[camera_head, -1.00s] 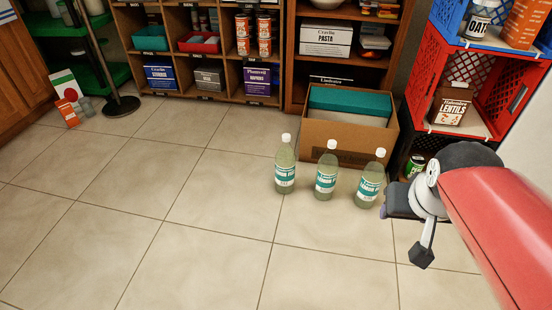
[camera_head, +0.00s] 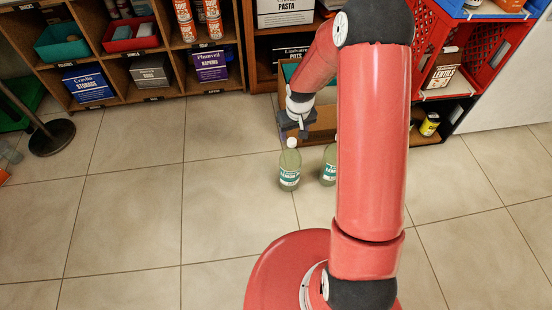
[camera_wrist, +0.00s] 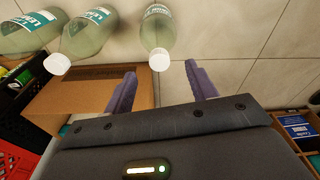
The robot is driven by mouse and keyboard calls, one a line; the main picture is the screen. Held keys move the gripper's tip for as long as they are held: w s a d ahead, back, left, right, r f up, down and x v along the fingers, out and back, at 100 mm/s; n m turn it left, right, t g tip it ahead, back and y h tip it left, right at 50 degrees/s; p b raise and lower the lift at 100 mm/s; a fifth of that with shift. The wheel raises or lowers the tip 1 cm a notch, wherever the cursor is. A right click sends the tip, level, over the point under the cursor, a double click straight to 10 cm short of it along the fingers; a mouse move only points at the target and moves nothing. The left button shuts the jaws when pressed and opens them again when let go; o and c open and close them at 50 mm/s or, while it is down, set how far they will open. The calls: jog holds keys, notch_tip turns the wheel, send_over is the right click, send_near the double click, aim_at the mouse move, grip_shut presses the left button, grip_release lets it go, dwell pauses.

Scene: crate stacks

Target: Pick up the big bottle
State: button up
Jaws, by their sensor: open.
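Three clear greenish bottles with white caps and teal labels stand upright on the tiled floor; they look alike in size. The left bottle (camera_head: 290,170) stands just below my gripper (camera_head: 293,128) in the head view. The middle bottle (camera_head: 329,168) is partly covered by my arm, and the third is hidden there. In the wrist view, the left bottle (camera_wrist: 157,28) has its cap just ahead of the gap between my open fingers (camera_wrist: 160,75). The other two bottles (camera_wrist: 92,30) (camera_wrist: 32,30) lie to its left in that view. My gripper is empty.
A cardboard box (camera_head: 323,120) stands close behind the bottles and also shows in the wrist view (camera_wrist: 55,98). Wooden shelves (camera_head: 150,90) line the back, and red crates (camera_head: 475,45) stand at the right.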

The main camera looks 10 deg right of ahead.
aim_at(292, 141)
jog(key=f, duration=0.2)
jog(key=w+f, duration=0.1)
jog(key=f, duration=0.4)
jog(key=shift+w+f+b, duration=0.25)
jog(key=shift+f+b, duration=0.05)
jog(key=shift+f, duration=0.05)
jog(key=shift+c, duration=0.5)
grip_shut()
jog(key=shift+r, duration=0.15)
dwell(0.4)
